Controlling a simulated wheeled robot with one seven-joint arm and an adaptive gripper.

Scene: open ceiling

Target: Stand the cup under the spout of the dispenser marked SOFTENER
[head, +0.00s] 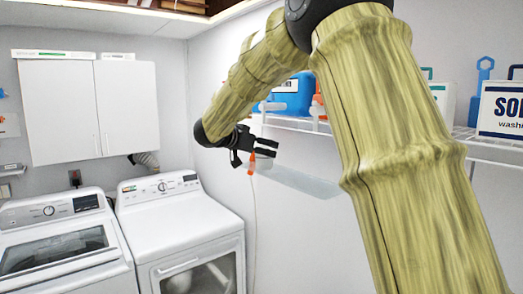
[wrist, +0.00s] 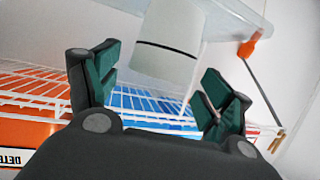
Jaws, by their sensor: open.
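A white cup (wrist: 170,38) with a dark line around it shows in the wrist view, against a translucent ledge (wrist: 225,18). My gripper (wrist: 160,78) is open, with one finger on each side of the cup in the picture and gaps showing. In the head view my gripper (head: 264,147) is over the translucent ledge (head: 300,182). A blue container (head: 290,95) stands on the shelf behind my arm, its label mostly hidden. No SOFTENER marking is readable.
A wire shelf (head: 494,144) runs along the right wall, holding a container labelled "SO..." (head: 502,108). An orange clip (wrist: 248,46) sits on the ledge's edge. A washer (head: 60,240) and dryer (head: 185,225) stand left.

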